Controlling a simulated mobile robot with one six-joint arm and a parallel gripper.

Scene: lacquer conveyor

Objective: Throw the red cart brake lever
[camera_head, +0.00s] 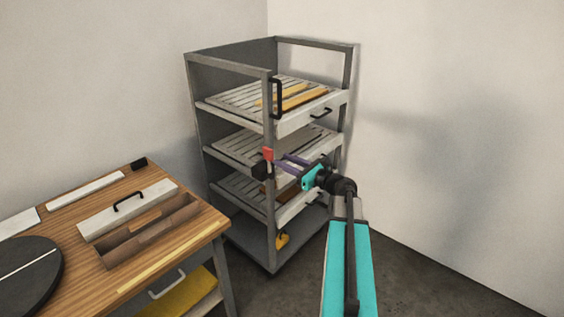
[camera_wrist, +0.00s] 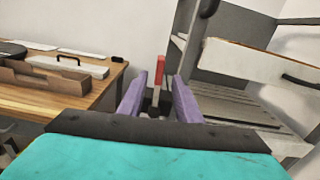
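The red brake lever (camera_head: 268,154) stands upright on a dark mount (camera_head: 262,170) at the front corner post of the grey cart (camera_head: 268,100). In the wrist view the red lever (camera_wrist: 160,70) is straight ahead, seen between the finger lines. My gripper (camera_head: 278,160) has purple fingers pointing left at the lever. In the wrist view the gripper (camera_wrist: 156,90) is open, with a clear gap between its fingers. The fingertips are close to the lever; I cannot tell whether they touch it.
The cart holds slatted trays (camera_head: 300,122) with black handles; yellow pieces (camera_head: 295,97) lie on the top one. A wooden table (camera_head: 200,228) stands at left with an open brown box (camera_head: 150,238) and a dark disc (camera_head: 28,272). The floor to the right is clear.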

